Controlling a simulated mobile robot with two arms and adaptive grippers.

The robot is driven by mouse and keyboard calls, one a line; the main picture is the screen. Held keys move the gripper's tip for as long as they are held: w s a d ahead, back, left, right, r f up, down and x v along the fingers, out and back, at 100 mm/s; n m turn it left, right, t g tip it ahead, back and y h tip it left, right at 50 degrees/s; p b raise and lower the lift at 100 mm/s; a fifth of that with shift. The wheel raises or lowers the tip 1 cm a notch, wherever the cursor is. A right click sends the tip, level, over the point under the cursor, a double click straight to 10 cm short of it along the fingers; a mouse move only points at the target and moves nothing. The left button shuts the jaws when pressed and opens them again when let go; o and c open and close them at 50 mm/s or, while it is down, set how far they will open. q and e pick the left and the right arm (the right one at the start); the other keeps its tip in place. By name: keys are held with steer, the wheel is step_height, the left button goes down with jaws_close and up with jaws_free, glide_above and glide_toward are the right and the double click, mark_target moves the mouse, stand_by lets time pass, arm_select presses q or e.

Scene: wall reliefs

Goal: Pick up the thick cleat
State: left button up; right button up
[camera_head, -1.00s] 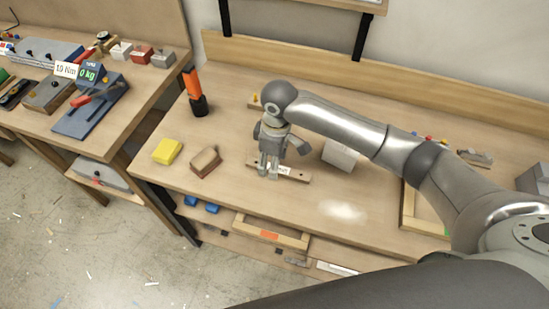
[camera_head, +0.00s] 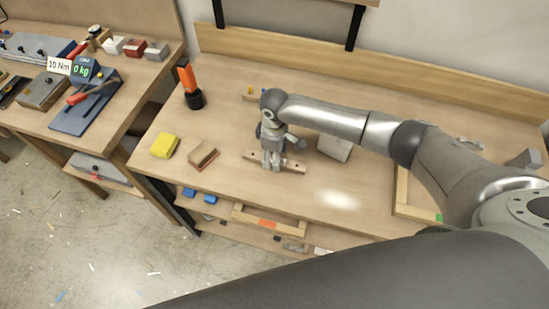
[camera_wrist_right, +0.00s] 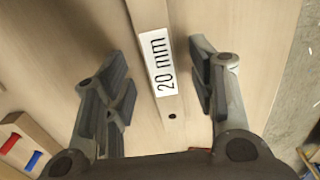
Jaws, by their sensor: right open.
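A wooden bar (camera_head: 295,167), the only cleat-like piece near my gripper, lies flat near the front of the middle workbench. In the right wrist view the bar (camera_wrist_right: 145,14) carries a white label reading "20 mm". My right gripper (camera_head: 271,165) is over the bar, pointing down and hiding its middle. In the right wrist view the open right gripper (camera_wrist_right: 160,88) has one finger on each side of the bar, with a gap on both sides. Its height above the bench is hard to tell. My left gripper is not in view.
A yellow block (camera_head: 164,145) and a brown block (camera_head: 203,154) lie left of the bar. A pale grey block (camera_head: 334,147) stands to its right. An orange and black tool (camera_head: 190,88) stands behind. A wooden frame (camera_head: 402,192) lies farther right.

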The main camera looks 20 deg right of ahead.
steer(key=shift+f, duration=0.8)
steer(key=shift+c, duration=0.3)
jaws_close()
steer(key=shift+r, duration=0.1)
